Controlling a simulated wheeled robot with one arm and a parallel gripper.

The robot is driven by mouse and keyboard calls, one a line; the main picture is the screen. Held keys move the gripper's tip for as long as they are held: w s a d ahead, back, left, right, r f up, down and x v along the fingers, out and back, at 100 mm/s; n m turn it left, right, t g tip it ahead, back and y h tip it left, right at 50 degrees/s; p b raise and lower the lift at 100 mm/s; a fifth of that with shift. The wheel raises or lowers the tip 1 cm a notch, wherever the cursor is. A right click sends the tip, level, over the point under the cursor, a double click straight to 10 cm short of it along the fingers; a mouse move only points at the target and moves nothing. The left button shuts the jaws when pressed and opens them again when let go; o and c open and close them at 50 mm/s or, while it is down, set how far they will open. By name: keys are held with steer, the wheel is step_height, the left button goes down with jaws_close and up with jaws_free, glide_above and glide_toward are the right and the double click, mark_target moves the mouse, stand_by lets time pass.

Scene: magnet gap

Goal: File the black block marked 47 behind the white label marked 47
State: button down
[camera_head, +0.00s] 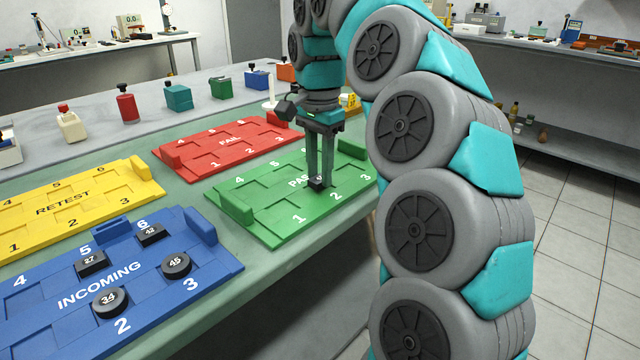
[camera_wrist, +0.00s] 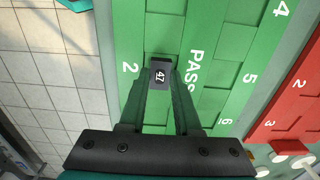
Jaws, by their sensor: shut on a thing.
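The black block marked 47 (camera_wrist: 159,75) is between the fingertips of my gripper (camera_wrist: 160,82), which is shut on it. In the head view the block (camera_head: 316,184) is at the slot by the number 2 on the green PASS tray (camera_head: 262,234). My gripper (camera_head: 319,180) points straight down there. I cannot tell whether the block rests in the slot or hangs just above it. No white label marked 47 can be made out in either view.
The blue INCOMING tray (camera_head: 60,325) holds black pieces marked 27 (camera_head: 91,262), 42 (camera_head: 151,234), 45 (camera_head: 176,263) and 34 (camera_head: 109,301). The yellow RETEST tray (camera_head: 100,205) and red PAIL-like lettered tray (camera_head: 205,165) look empty. Small coloured containers stand behind.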

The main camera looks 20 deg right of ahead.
mark_target(320, 177)
steer(key=shift+r+p, duration=1.35)
steer(key=shift+r, duration=0.75)
steer(key=shift+w, duration=0.1)
